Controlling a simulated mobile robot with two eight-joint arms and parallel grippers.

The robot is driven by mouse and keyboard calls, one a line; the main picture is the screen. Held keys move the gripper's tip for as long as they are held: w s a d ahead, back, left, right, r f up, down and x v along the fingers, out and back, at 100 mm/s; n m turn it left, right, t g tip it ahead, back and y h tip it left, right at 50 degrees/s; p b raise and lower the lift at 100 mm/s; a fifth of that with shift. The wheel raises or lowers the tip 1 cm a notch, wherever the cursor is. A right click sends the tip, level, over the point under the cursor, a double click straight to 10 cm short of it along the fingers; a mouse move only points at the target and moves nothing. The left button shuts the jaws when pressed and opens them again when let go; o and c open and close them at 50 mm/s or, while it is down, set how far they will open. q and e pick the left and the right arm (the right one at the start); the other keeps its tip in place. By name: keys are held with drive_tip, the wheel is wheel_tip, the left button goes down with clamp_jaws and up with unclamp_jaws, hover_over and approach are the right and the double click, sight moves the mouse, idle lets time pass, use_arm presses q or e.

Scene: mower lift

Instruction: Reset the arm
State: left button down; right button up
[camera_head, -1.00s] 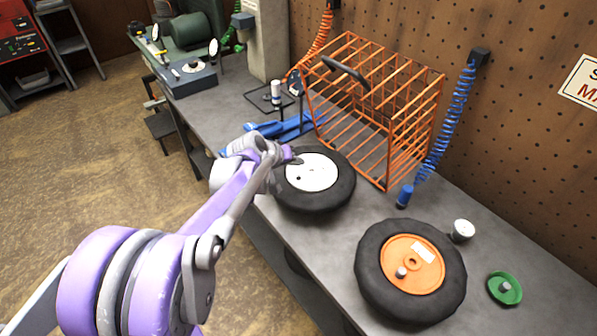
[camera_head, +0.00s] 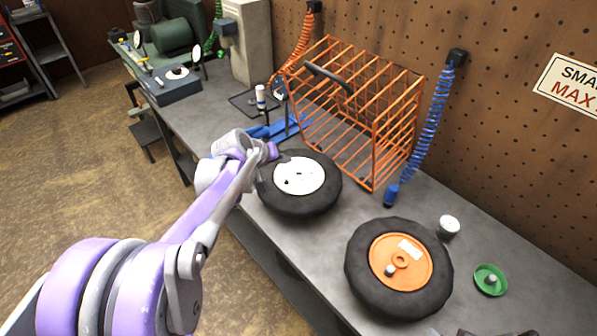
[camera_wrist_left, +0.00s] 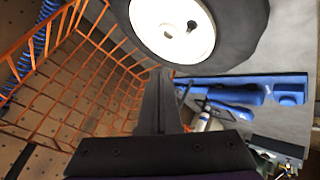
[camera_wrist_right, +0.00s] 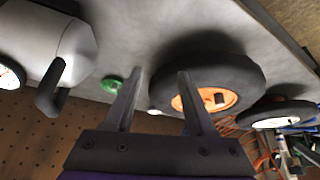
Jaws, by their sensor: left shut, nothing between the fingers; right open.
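My left arm reaches in from the left in the head view, and its gripper (camera_head: 272,151) is beside the rear-left edge of the white-hubbed wheel (camera_head: 299,176). In the left wrist view the fingers (camera_wrist_left: 161,78) are shut together with nothing between them, and the white-hubbed wheel (camera_wrist_left: 178,27) lies beyond. My right gripper (camera_wrist_right: 160,74) is open and empty in the right wrist view. Past its fingers are the orange-hubbed wheel (camera_wrist_right: 225,98) and a green dish (camera_wrist_right: 110,85). I cannot tell if the left fingertips touch the tyre.
The orange wire cage (camera_head: 372,120) stands at the back of the grey workbench (camera_head: 330,240). Blue tools (camera_head: 278,128) lie left of it. A blue coiled hose (camera_head: 432,125) hangs from the pegboard. A grey tank (camera_wrist_right: 50,40) with a gauge shows in the right wrist view.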

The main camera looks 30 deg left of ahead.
use_arm(q)
drive_tip(key=s+d+m+g, duration=0.2)
drive_tip(key=s+d+m, duration=0.1)
drive_tip(key=s+d, duration=0.85)
drive_tip(key=s+d+f+m+y, duration=0.1)
drive_tip(key=s+f+m, duration=0.1)
drive_tip(key=s, duration=0.5)
drive_tip(key=s+d+f+m+g, duration=0.1)
drive_tip(key=s+d+f, duration=0.1)
drive_tip(key=s, duration=0.5)
drive_tip(key=shift+s+d+f+m+y, duration=0.2)
drive_tip(key=shift+s+f+m+y, duration=0.15)
drive_tip(key=shift+f, duration=0.25)
drive_tip(key=shift+w, duration=0.1)
drive_tip(key=shift+a, duration=0.15)
